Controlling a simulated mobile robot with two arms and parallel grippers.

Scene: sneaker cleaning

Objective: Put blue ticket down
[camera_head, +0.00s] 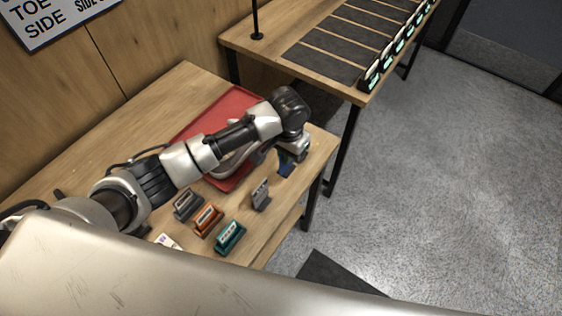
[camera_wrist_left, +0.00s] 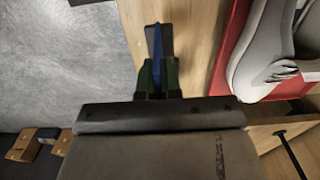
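The blue ticket (camera_head: 285,164) is at the front right part of the wooden table, directly below my left gripper (camera_head: 296,156). In the left wrist view the blue ticket (camera_wrist_left: 157,48) stands edge-on between the two dark fingers of the left gripper (camera_wrist_left: 158,75), which look closed on it. A dark grey piece (camera_wrist_left: 166,37) lies beside the ticket in that view, near the table edge. I cannot tell whether the ticket touches the table. My right gripper is not in view.
A red tray (camera_head: 226,111) with a grey sneaker (camera_wrist_left: 262,48) lies behind my left arm. A grey holder (camera_head: 261,195), a dark holder (camera_head: 187,204), an orange holder (camera_head: 207,220) and a teal holder (camera_head: 230,237) stand nearby. A second table (camera_head: 270,39) stands behind.

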